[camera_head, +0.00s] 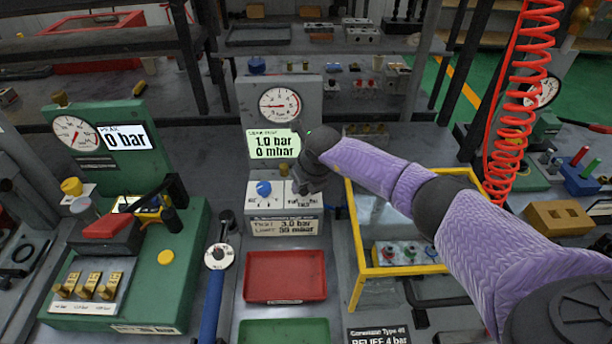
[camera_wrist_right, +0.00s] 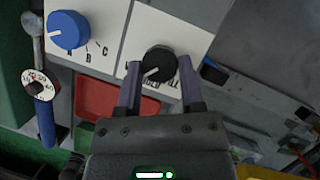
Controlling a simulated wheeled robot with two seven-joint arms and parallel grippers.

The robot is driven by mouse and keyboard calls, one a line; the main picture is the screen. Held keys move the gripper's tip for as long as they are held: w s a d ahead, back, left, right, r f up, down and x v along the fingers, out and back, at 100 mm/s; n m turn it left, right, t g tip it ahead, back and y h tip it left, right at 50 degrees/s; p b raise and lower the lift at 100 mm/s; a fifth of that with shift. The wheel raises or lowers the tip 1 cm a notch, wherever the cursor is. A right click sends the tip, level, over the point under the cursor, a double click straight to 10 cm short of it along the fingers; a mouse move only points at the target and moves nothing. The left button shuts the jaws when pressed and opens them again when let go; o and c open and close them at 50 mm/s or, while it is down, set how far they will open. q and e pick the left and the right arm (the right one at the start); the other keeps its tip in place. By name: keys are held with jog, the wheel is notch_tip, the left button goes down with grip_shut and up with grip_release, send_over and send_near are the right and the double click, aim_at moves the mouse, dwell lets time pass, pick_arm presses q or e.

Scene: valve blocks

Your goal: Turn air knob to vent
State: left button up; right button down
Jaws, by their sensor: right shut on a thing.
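The black air knob (camera_wrist_right: 158,64) is on a white panel and sits between the fingers of my right gripper (camera_wrist_right: 159,68) in the wrist view. The fingers are shut on it from both sides. Its white pointer line points to the lower left of that view, and the lettering below is partly hidden. In the head view my right gripper (camera_head: 310,183) reaches down to the right half of the small grey panel box (camera_head: 284,227) and hides the knob. The gauge display (camera_head: 274,144) above reads 1.0 bar and 0 mbar. My left gripper is not in view.
A blue selector knob (camera_wrist_right: 67,30) sits left of the black knob, also in the head view (camera_head: 264,188). A red tray (camera_head: 285,276) lies in front. A yellow frame (camera_head: 354,225) stands close to the right. A blue-handled wrench (camera_head: 213,295) lies at the left.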

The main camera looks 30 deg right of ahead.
jog(key=shift+r+m+h+p, duration=0.1)
jog(key=shift+m+h+p, duration=0.25)
jog(key=shift+m, duration=0.45)
jog(key=shift+c, duration=1.1)
grip_release()
jog(key=shift+s+a+r+p, duration=0.1)
jog(key=shift+r+p, duration=0.2)
jog(key=shift+p, duration=0.05)
jog(key=p+v, duration=0.3)
jog(key=v, duration=0.6)
